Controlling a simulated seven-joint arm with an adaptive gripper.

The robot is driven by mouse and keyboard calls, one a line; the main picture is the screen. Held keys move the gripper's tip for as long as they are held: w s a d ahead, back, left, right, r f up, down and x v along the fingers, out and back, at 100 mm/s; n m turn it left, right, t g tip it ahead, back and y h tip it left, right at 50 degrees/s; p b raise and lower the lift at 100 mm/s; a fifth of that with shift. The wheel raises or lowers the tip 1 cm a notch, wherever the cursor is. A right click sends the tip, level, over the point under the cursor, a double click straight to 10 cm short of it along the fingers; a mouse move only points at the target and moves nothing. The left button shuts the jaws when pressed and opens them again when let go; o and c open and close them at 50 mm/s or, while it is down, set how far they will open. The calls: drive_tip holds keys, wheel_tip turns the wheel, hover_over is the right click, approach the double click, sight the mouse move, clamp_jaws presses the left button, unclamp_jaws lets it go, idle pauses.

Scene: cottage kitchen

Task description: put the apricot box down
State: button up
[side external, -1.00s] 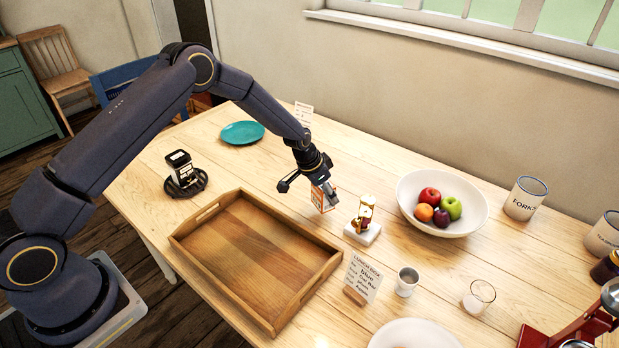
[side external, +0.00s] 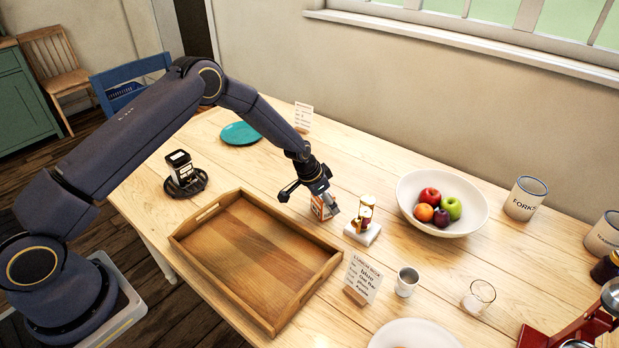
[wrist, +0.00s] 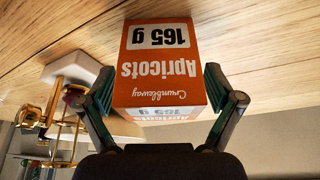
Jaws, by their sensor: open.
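The apricot box (wrist: 160,68) is orange and white, and shows upside down in the wrist view between my gripper's fingers. In the side external view the apricot box (side external: 320,208) stands on the table, just beyond the tray's right rear edge, partly hidden by my gripper. My gripper (side external: 309,191) is open, its fingers on either side of the box. In the wrist view the fingers of my gripper (wrist: 158,92) show small gaps to the box's sides.
A wooden tray (side external: 325,268) lies in front, empty. A small brass device on a white base (side external: 362,233) stands close to the box's right. A fruit bowl (side external: 412,214), a lunch box card (side external: 362,278) and a metal cup (side external: 406,282) are further right. A teal plate (side external: 241,133) lies behind.

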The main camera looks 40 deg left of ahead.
drive_tip(key=s+a+r, duration=0.1)
drive_tip(key=s+r, duration=0.3)
drive_tip(key=r, duration=0.5)
drive_tip(key=s+a+r+y, duration=0.1)
drive_tip(key=s+r, duration=0.3)
drive_tip(key=r, duration=0.5)
drive_tip(key=s+a+r, duration=0.1)
drive_tip(key=s+r, duration=0.4)
drive_tip(key=r, duration=0.4)
drive_tip(key=s+a+r+n, duration=0.1)
drive_tip(key=s+r, duration=0.3)
drive_tip(key=s, duration=0.8)
drive_tip(key=s+a+r+n+t, duration=0.1)
drive_tip(key=s+r+n, duration=0.2)
drive_tip(key=s, duration=1)
drive_tip(key=shift+a+r+t+y, duration=0.15)
drive_tip(key=shift+r+t+y, duration=0.2)
drive_tip(key=shift+r, duration=0.5)
